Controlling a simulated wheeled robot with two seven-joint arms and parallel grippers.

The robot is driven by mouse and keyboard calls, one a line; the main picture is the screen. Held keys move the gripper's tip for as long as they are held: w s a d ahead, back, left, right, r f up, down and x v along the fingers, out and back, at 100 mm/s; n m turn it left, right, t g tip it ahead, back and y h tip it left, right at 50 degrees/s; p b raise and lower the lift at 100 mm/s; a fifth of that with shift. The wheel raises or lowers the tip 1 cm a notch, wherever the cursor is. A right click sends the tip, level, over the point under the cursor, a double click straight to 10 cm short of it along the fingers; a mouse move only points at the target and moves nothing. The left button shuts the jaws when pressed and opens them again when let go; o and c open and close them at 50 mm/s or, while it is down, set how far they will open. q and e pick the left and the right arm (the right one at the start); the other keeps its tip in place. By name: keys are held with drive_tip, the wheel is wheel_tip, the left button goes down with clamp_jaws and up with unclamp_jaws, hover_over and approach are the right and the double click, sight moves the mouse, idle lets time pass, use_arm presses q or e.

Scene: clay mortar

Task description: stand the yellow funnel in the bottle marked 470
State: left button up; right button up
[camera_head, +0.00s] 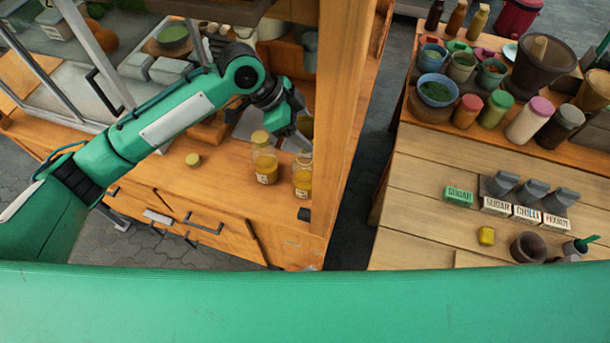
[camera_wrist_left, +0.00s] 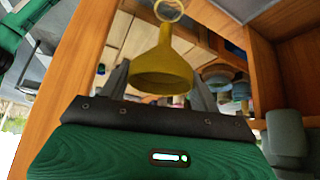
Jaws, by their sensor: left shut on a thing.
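My left gripper (camera_head: 295,140) is over the wooden counter, just above two glass bottles with yellow contents. In the left wrist view, the left gripper (camera_wrist_left: 160,92) is shut on the yellow funnel (camera_wrist_left: 162,68), its wide mouth towards the camera and its spout pointing away. A pale yellow ring (camera_wrist_left: 169,9) shows beyond the spout tip; I cannot tell whether it is a bottle mouth. The left bottle (camera_head: 265,165) and right bottle (camera_head: 302,180) stand upright with small labels too small to read. The funnel is not clearly visible in the head view. My right gripper is out of view.
A wooden post (camera_head: 345,110) rises close to the right of the gripper. Bowls and jars crowd a second table (camera_head: 415,190) at right. The counter's front edge is near the bottles.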

use_arm(q)
drive_tip(key=shift+f, duration=0.1)
drive_tip(key=shift+f, duration=0.25)
drive_tip(key=shift+f+b, duration=0.3)
drive_tip(key=shift+f, duration=0.15)
drive_tip(key=shift+f, duration=0.15)
drive_tip(key=shift+f, duration=0.1)
drive_tip(key=shift+f, duration=0.1)
drive_tip(key=shift+f, duration=0.35)
idle(0.5)
